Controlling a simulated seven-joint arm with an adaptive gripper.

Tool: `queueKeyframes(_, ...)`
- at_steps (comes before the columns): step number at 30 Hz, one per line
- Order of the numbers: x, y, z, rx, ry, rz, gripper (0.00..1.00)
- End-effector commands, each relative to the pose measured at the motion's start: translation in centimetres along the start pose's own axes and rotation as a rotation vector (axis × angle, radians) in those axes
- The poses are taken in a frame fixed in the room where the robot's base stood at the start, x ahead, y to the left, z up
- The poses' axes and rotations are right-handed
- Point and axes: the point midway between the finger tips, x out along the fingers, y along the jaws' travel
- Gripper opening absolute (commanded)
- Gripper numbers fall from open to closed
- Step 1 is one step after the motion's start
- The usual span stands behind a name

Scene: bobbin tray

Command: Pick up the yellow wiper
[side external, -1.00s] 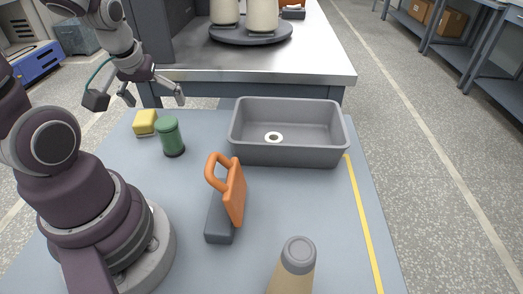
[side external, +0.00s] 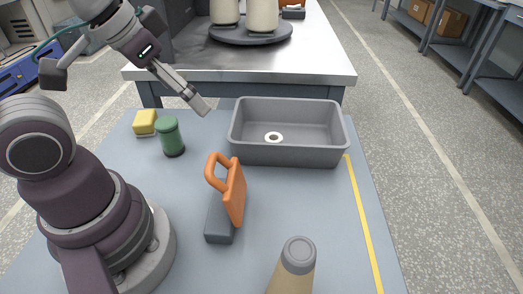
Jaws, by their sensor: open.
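The yellow wiper (side external: 145,122) is a small yellow block lying on the blue-grey work surface at the upper left, just left of a green-lidded canister. My gripper (side external: 201,104) is in the air, up and to the right of the wiper in the picture, and apart from it. It points down and to the right, toward the grey tray's left side. Its fingers are seen nearly edge-on and overlap, and nothing shows between them; it is open.
The green canister (side external: 172,138) stands close beside the wiper. A grey tray (side external: 290,154) holds a white ring (side external: 273,137). An orange handled piece (side external: 234,192) rests on a dark grey block (side external: 219,221). A tan, grey-capped bottle (side external: 292,272) stands in front. The surface's right side is clear.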

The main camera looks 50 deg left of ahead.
Motion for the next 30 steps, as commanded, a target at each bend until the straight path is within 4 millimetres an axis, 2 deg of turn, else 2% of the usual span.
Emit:
queueKeyframes(19, 0.0, 0.0, 0.0, -0.001, 0.0, 0.0, 0.85)
queueKeyframes(22, 0.3, -0.7, -0.5, -0.04, -0.008, -0.011, 0.85)
queueKeyframes(23, 0.6, -1.3, -0.8, -0.071, -0.013, -0.02, 0.85)
queueKeyframes(26, 2.3, -5.3, -2.2, -0.249, -0.034, -0.077, 0.85)
queueKeyframes(28, 3.9, -9.8, -2.5, -0.409, -0.044, -0.139, 0.85)
queueKeyframes(30, 5.3, -14.6, -1.6, -0.562, -0.053, -0.211, 0.85)
